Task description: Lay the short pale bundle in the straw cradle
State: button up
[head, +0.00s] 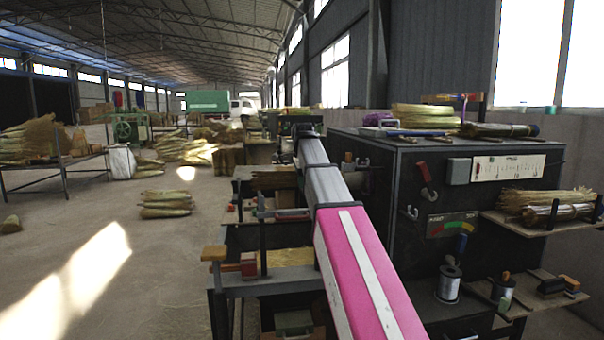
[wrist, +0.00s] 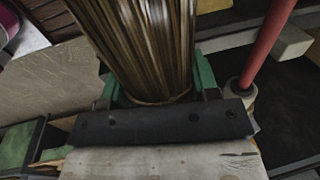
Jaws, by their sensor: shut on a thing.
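In the wrist view a tight bundle of tan and brown stalks (wrist: 145,45) runs up out of the top of the picture. My gripper (wrist: 156,92) is shut on it, with green parts showing on both sides of its lower end. In the head view my arm reaches forward past the dark machine, and my gripper (head: 307,131) is small at its far end; the held bundle cannot be made out there. A rack with upright black posts (head: 262,208) and straw lying in it stands left of my arm. I cannot tell for certain which holder is the straw cradle.
The dark machine cabinet (head: 400,185) stands close on the right, with pale bundles (head: 425,115) on top. A side shelf (head: 548,226) holds more straw. In the wrist view a red rod (wrist: 268,45) rises beside the bundle. The floor at left is mostly open.

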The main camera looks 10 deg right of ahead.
jog(key=shift+f, duration=2.35)
jog(key=o, duration=1)
jog(key=r, duration=0.3)
jog(key=s+r, duration=0.1)
jog(key=r, duration=0.3)
jog(key=s+r, duration=0.1)
jog(key=r, duration=0.2)
jog(key=shift+a+r, duration=0.1)
jog(key=shift+r, duration=0.2)
